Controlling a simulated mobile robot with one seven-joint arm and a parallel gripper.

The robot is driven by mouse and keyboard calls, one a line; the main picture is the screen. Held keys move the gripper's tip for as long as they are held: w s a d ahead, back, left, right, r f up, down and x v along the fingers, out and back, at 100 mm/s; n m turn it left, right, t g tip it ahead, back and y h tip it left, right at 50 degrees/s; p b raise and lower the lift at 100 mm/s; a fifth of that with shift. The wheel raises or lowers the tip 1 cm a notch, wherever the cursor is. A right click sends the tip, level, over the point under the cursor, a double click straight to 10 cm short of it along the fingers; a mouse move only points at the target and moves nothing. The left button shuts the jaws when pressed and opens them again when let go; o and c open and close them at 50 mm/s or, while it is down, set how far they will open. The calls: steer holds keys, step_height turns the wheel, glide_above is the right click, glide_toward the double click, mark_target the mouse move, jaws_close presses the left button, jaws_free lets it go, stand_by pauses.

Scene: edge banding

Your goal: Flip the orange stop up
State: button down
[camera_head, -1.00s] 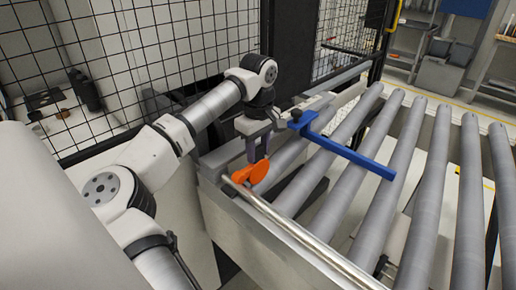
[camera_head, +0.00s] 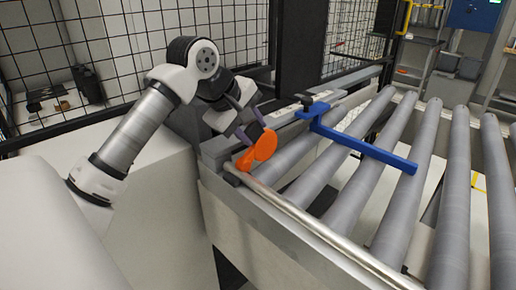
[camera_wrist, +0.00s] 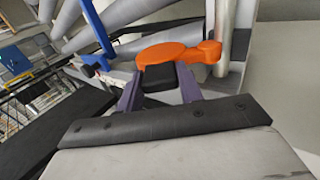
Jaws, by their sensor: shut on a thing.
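The orange stop (camera_head: 264,146) sits at the left end of the metal rail beside the rollers. Its round paddle is raised at a slant, and its small hub (camera_head: 246,160) is on the rail. My gripper (camera_head: 254,132) reaches it from the upper left, tilted, with its purple fingers shut on the paddle. In the wrist view the orange stop (camera_wrist: 172,53) lies across the fingertips (camera_wrist: 160,66), its hub to the right by the metal rail (camera_wrist: 224,35). A black block between the fingers hides part of the paddle.
A blue bar (camera_head: 365,146) lies across the grey rollers (camera_head: 379,193) to the right of the stop. The metal rail (camera_head: 300,219) runs along the conveyor's near edge. A black mesh fence (camera_head: 130,62) stands behind my arm.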

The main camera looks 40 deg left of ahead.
mark_target(241, 161)
steer(key=s+t+b, duration=0.1)
steer(key=t+b, duration=0.1)
steer(key=b, duration=0.1)
steer(key=s+t+b, duration=0.2)
steer(key=b, duration=0.2)
steer(key=shift+a+f, duration=0.15)
steer(key=shift+f, duration=0.25)
steer(key=s+t+b, duration=0.1)
steer(key=b, duration=0.1)
steer(key=s+t+b, duration=0.1)
steer(key=b, duration=0.2)
steer(key=shift+f+t, duration=0.2)
steer(key=shift+t, duration=0.1)
steer(key=s+f+t+b, duration=0.1)
steer(key=t+b, duration=0.1)
steer(key=b, duration=0.2)
steer(key=s+f+t+b, duration=0.1)
steer(key=s+t+b, duration=0.1)
steer(key=b, duration=0.3)
steer(key=s+f+t+h+b, duration=0.1)
steer(key=s+t+b, duration=0.1)
steer(key=t+b, duration=0.2)
steer(key=shift+a+b, duration=0.3)
steer(key=shift+b, duration=0.45)
steer(key=shift+s+r+t, duration=0.1)
steer(key=shift+t, duration=0.2)
steer(key=c, duration=0.9)
jaws_free()
